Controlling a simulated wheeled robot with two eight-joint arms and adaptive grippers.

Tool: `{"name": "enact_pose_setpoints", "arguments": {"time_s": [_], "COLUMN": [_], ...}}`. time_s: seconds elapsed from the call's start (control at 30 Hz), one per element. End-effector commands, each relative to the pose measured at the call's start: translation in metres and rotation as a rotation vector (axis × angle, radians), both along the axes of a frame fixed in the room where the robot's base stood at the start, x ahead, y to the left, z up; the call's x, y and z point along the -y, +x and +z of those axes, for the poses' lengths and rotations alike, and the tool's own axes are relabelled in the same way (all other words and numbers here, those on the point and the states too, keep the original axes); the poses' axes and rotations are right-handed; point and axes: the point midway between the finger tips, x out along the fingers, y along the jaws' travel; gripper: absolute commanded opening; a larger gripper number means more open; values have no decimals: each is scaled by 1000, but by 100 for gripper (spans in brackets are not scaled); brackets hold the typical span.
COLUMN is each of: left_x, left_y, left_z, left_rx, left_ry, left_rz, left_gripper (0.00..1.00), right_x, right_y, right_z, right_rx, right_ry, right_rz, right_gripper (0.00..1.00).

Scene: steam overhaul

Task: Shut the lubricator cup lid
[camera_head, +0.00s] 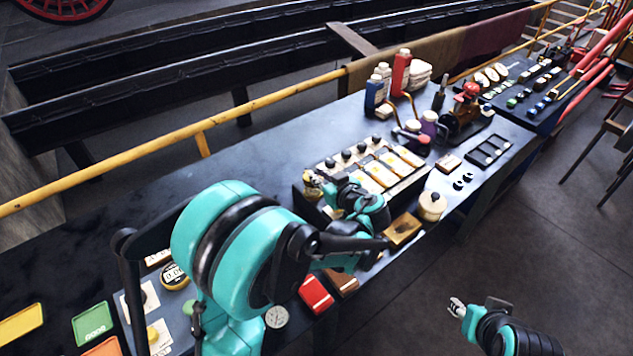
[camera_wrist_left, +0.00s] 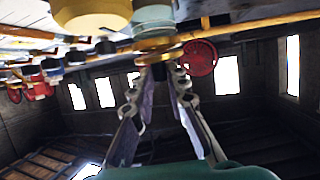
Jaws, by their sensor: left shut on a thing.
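My left gripper (camera_head: 317,186) is at the left end of a box with a row of pale panels, beside a small brass fitting, likely the lubricator cup, mostly hidden by it. The left wrist view is upside down. There the lubricator cup (camera_wrist_left: 153,15) has a pale greenish body, with a brass disc, seemingly its lid (camera_wrist_left: 155,56), at the knob end. My left gripper (camera_wrist_left: 160,82) is shut on a small dark knob at this disc. I cannot tell whether the lid sits flush. My right gripper (camera_head: 456,307) is low at right, away from the bench; its fingers are too small to read.
The panel box (camera_head: 402,193) stands right of the left gripper. A cream pot (camera_head: 432,206) and a brass block (camera_head: 402,229) are near the bench's front edge. Bottles (camera_head: 375,95) stand behind. A red box (camera_head: 316,294) lies nearer. The bench's back left is clear.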

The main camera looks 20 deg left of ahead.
Motion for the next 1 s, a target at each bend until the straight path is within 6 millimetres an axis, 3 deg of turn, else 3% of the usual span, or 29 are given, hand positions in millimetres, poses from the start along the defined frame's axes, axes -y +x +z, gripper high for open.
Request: {"name": "enact_pose_setpoints", "arguments": {"time_s": [0.03,0.3,0.9,0.93,1.0], "left_x": [2,5,5,5,5], "left_y": [-1,-3,-3,-3,-3], "left_z": [-10,-14,-14,-14,-14], "left_rx": [14,71,89,88,88], "left_ry": [22,119,150,150,151], "left_rz": [-1,0,1,2,2], "left_gripper": [0,0,0,20,36], "right_x": [0,0,0,0,0], "right_y": [0,0,0,0,0], "right_z": [-13,-35,-40,-40,-40], "right_rx": [0,0,0,0,0], "right_ry": [0,0,0,0,0], "right_rz": [0,0,0,0,0], "right_gripper": [40,40,40,40,40]}}
